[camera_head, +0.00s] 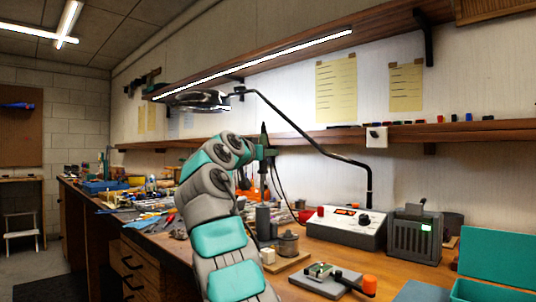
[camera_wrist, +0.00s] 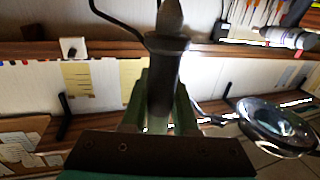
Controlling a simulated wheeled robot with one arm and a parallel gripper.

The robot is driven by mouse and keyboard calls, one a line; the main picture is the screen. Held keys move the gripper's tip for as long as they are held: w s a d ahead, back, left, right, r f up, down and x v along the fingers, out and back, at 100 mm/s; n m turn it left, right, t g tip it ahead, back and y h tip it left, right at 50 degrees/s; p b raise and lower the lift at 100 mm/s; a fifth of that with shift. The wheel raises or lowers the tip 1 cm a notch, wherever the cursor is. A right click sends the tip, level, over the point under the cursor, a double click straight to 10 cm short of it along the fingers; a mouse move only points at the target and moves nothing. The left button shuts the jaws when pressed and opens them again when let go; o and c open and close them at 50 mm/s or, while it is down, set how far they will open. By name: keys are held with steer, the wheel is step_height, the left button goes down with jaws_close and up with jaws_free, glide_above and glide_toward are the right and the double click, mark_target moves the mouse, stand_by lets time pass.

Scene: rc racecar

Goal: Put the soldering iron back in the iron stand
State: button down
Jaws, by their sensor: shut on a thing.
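My gripper (camera_head: 267,153) is raised above the bench in the head view. It is shut on the soldering iron (camera_head: 264,137), a slim dark tool standing about upright in the jaws. In the wrist view the iron's dark body (camera_wrist: 163,80) sits between the green fingers of my gripper (camera_wrist: 162,108), with a flared collar and a pointed end at the top. I cannot pick out the iron stand for certain. A dark upright cylinder (camera_head: 263,222) stands on the bench below the gripper, beside a round metal pot (camera_head: 288,243) on a wooden base.
A soldering station (camera_head: 346,227) and a grey box (camera_head: 414,238) stand to the right. A magnifier lamp (camera_head: 200,100) on a bent arm (camera_head: 310,138) hangs close by; its lens also shows in the wrist view (camera_wrist: 272,124). A shelf (camera_head: 450,132) runs behind. The left bench is cluttered.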

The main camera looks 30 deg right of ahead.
steer(key=shift+f+b, duration=0.75)
steer(key=shift+b, duration=0.05)
steer(key=shift+f+b, duration=0.3)
steer(key=shift+f, duration=0.05)
steer(key=shift+f+b, duration=3.35)
steer(key=shift+f, duration=0.1)
steer(key=shift+c, duration=1)
jaws_free()
steer(key=shift+d, duration=0.15)
